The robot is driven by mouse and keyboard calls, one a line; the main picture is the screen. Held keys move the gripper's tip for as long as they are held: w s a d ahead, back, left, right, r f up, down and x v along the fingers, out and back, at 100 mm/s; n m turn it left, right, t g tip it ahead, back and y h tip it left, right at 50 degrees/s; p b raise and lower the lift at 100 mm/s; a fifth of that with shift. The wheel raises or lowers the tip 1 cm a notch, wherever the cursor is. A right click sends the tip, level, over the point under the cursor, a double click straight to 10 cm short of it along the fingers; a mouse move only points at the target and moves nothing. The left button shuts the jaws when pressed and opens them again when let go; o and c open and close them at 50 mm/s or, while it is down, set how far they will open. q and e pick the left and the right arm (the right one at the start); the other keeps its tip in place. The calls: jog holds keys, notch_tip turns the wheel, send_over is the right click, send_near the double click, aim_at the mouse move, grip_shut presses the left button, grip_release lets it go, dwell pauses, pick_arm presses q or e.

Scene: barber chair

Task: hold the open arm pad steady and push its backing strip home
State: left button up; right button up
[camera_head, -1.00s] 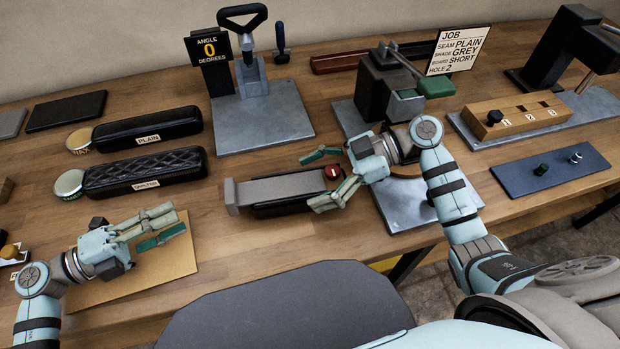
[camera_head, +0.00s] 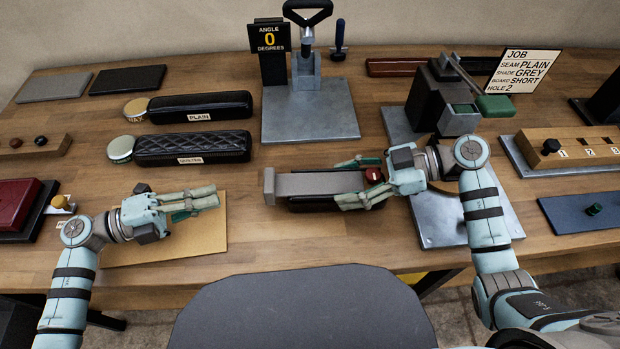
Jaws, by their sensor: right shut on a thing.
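The open arm pad (camera_head: 328,204) is a dark block lying on the bench at middle. A long grey strip (camera_head: 315,184) lies along its top, with a raised grey end at its left. A red round knob (camera_head: 373,174) with a small white mark is at the right end. My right gripper (camera_head: 347,181) comes from the right, its fingers along the far and near sides of the pad, shut on it. My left gripper (camera_head: 205,203) hangs above a tan sheet, left of and apart from the strip. Its fingers point right and overlap in view, so their gap cannot be told.
The tan sheet (camera_head: 205,240) lies at the bench's front. Two black pads, plain (camera_head: 205,105) and quilted (camera_head: 195,146), lie behind it. An angle press (camera_head: 310,110) stands behind the arm pad, a clamp device (camera_head: 440,98) behind right. The bench is clear between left gripper and strip.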

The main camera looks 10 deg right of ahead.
pick_arm(q)
jog(key=shift+m, duration=0.9)
jog(key=w+r, duration=0.1)
jog(key=w+a+r, duration=0.1)
jog(key=w+r, duration=0.3)
jog(key=shift+w+a+r, duration=0.2)
jog(key=shift+a+r, duration=0.05)
jog(key=shift+a, duration=0.05)
grip_shut()
jog(key=s+a+f+m+g+y, duration=0.1)
jog(key=g, duration=0.1)
jog(key=s+a+f+m+g, duration=0.1)
jog(key=s+a+f+m+g+y, duration=0.1)
jog(key=g, duration=0.1)
jog(key=shift+s+a+g+y, duration=0.1)
jog(key=shift+a+g+y, duration=0.2)
send_near(270, 186)
jog(key=d+f, duration=0.2)
jog(key=f, duration=0.1)
jog(key=d+f, duration=0.1)
jog(key=f, duration=0.1)
jog(key=shift+s+d+f, duration=0.1)
jog(key=shift+s+d, duration=0.05)
jog(key=shift+d, duration=0.7)
jog(key=shift+d, duration=0.15)
